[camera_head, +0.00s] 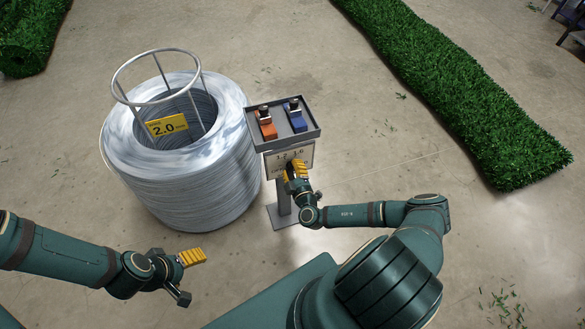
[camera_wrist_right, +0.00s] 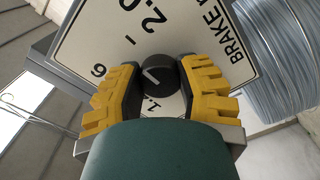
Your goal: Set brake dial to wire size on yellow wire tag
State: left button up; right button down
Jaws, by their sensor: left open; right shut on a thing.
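A yellow wire tag (camera_head: 167,126) reading 2.0 hangs on the large silver wire coil (camera_head: 190,180). The white brake plate (camera_head: 307,155) stands to its right on a post, with 1.2 and 1.6 visible in the head view. In the right wrist view, the plate (camera_wrist_right: 190,30) also shows 2.0. My right gripper (camera_wrist_right: 160,72) is shut on the round black dial (camera_wrist_right: 157,84), its yellow fingers on either side. The dial's white mark is slanted; I cannot tell its setting surely. My left gripper (camera_head: 187,275) is open and empty, in front of the coil.
A grey tray (camera_head: 295,137) above the plate holds an orange-handled tool (camera_head: 267,124) and a blue-handled tool (camera_head: 297,117). A wire ring frame rises from the coil. Green turf strips (camera_head: 460,90) lie at right and far left. Concrete floor between is mostly clear.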

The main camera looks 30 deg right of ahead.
jog(key=c, duration=0.5)
grip_release()
jog(key=v, duration=1.2)
